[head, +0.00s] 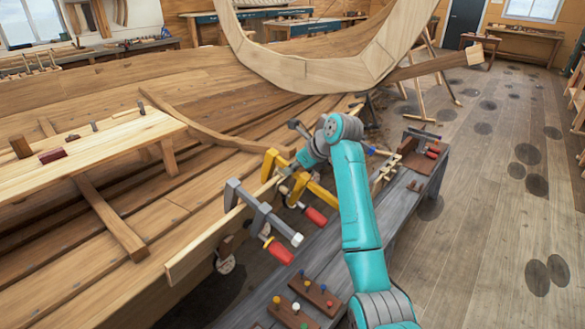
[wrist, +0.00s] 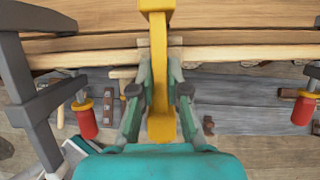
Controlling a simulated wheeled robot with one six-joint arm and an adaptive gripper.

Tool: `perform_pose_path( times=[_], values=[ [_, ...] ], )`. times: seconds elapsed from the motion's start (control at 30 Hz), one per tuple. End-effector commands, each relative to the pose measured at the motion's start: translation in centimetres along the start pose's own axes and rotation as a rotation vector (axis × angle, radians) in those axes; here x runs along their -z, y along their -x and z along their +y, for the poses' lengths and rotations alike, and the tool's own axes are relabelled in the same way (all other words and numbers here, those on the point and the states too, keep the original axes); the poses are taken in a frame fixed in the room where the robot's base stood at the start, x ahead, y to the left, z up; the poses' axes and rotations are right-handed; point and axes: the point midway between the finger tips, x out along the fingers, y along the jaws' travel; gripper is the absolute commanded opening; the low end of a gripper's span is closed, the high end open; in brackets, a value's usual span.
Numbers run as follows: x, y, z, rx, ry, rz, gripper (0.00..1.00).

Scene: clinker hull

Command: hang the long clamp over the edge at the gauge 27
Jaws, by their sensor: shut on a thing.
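My gripper (wrist: 160,95) is shut on a yellow clamp (wrist: 159,75), with its fingers on either side of the bar. In the head view the yellow clamp (head: 318,194) is beside the top edge of the hull plank (head: 205,247). I cannot tell whether it touches the edge. A grey clamp (head: 256,208) with a red handle hangs over that edge to its left. It also shows at the left of the wrist view (wrist: 40,105). Another red handle (wrist: 304,105) is at the right of the wrist view. I can read no gauge numbers.
A grey bench (head: 330,255) runs beside the hull, with small wooden blocks (head: 318,298) bearing coloured pegs and a wooden box (head: 425,150) on it. A plank table (head: 90,150) stands at the left. A large curved wooden frame (head: 290,75) rises behind.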

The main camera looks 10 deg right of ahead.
Motion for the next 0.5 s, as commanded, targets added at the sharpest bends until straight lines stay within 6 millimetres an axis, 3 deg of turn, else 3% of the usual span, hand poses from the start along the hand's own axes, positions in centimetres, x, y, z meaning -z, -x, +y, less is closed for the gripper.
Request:
perform_pose_path(
  times=[0.5],
  values=[
    [0.14, 0.12, -0.03, 0.002, 0.001, -0.003, 0.0]
  ],
)
